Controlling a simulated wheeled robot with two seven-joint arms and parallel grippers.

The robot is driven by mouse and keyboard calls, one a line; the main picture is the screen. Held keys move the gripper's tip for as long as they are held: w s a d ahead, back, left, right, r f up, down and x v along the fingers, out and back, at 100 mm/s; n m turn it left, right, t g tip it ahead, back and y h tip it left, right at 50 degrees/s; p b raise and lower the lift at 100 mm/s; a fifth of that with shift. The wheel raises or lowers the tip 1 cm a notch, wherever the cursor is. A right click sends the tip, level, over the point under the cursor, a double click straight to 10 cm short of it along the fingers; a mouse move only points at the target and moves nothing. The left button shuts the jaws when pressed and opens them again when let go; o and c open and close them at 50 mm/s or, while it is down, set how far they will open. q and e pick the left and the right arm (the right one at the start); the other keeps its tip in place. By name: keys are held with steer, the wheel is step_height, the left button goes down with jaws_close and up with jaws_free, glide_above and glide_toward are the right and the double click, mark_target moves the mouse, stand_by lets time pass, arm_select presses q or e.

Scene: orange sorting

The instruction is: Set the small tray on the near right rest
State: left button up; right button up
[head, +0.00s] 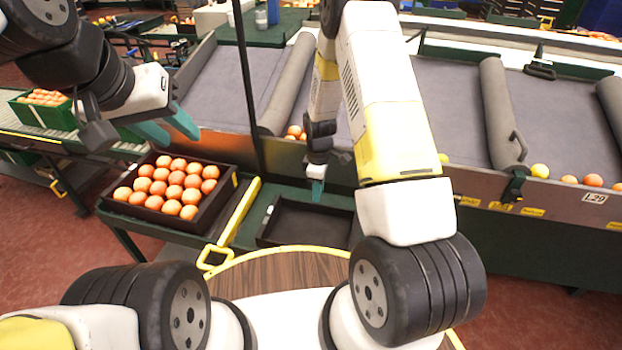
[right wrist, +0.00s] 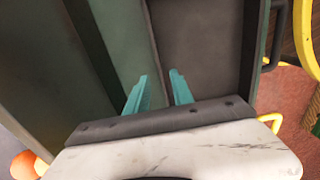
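The small tray (head: 275,238) is dark, shallow and empty. It lies on a green stand (head: 262,195) in front of the conveyor, in the middle of the head view. My right gripper (head: 317,192) points down at the tray's far part. In the right wrist view its two teal fingers (right wrist: 160,88) are apart, one on each side of the line of the dark tray's wall (right wrist: 153,45); contact cannot be told. My left gripper (head: 183,140) is open and empty, above the far side of a larger dark tray full of oranges (head: 229,192). I cannot tell which support is the near right rest.
A yellow rail (head: 238,212) runs between the two trays. A round wooden top with yellow edging (head: 285,270) lies close in front. The sloped grey conveyor (head: 450,110) with rollers and loose fruit stands behind. A green crate of oranges (head: 40,110) sits far left.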

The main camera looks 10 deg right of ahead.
steer(key=s+r+m+t+y, duration=0.1)
steer(key=s+r+m+t, duration=0.2)
steer(key=r, duration=1.2)
steer(key=s+r+m, duration=0.3)
steer(key=s+r, duration=0.1)
steer(key=r, duration=1)
steer(key=s+r+m+t, duration=0.1)
steer(key=s+r+m, duration=0.2)
steer(key=s+r, duration=0.2)
steer(key=s+d+r+m+t+y, duration=0.1)
steer(key=s+r+m+t, duration=0.1)
steer(key=s+r, duration=0.4)
steer(key=s+m, duration=0.1)
steer(key=s, duration=0.4)
steer(key=shift+s+r+m, duration=0.15)
steer(key=shift+s+m, duration=0.15)
steer(key=shift+m, duration=0.1)
steer(key=shift+s+d, duration=0.1)
steer(key=shift+d, duration=0.05)
